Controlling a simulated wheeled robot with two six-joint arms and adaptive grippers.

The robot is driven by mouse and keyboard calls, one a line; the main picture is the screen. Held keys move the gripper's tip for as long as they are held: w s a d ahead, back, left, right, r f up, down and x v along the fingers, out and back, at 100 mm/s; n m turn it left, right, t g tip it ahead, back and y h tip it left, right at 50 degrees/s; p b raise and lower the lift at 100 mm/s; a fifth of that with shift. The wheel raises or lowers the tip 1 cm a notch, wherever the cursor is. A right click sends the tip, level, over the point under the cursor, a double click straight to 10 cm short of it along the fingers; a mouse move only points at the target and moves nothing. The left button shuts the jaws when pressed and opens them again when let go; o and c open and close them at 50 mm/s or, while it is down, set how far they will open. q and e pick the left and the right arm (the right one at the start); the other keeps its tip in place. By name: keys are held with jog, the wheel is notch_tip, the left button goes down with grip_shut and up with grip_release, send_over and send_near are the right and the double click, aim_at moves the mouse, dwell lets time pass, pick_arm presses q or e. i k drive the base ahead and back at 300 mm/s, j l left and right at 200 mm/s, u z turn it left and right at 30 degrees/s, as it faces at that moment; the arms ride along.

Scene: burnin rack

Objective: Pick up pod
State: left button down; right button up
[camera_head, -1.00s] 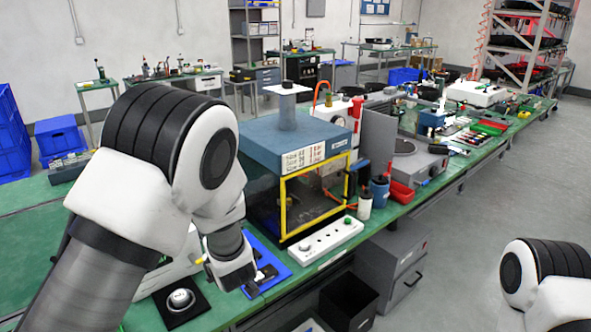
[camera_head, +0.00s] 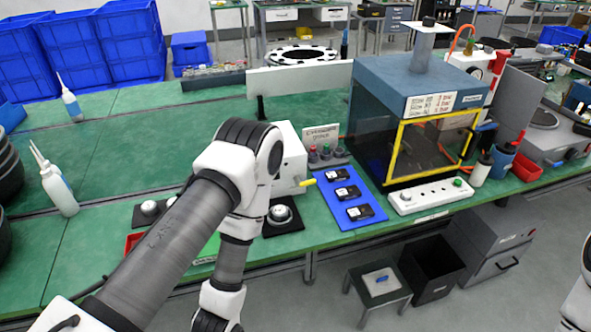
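Three small black pods lie in a row on a blue mat (camera_head: 376,213) on the green bench: a far pod (camera_head: 337,174), a middle pod (camera_head: 347,192) and a near pod (camera_head: 360,211). My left arm bends over the bench to the left of the mat, and its forearm hangs down past the bench's front edge. The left gripper itself is below the picture, so whether it holds anything is hidden. Only a sliver of my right arm shows at the right edge; its gripper is out of view.
A blue-topped chamber with a yellow-framed door (camera_head: 432,145) and a white power strip (camera_head: 430,196) stand right of the mat. A white machine with a yellow handle (camera_head: 287,160) stands to its left. A stool (camera_head: 378,287) and black bin (camera_head: 432,268) stand below. White bottles (camera_head: 59,190) stand left.

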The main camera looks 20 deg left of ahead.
aim_at(279, 213)
jog(key=u, duration=0.9)
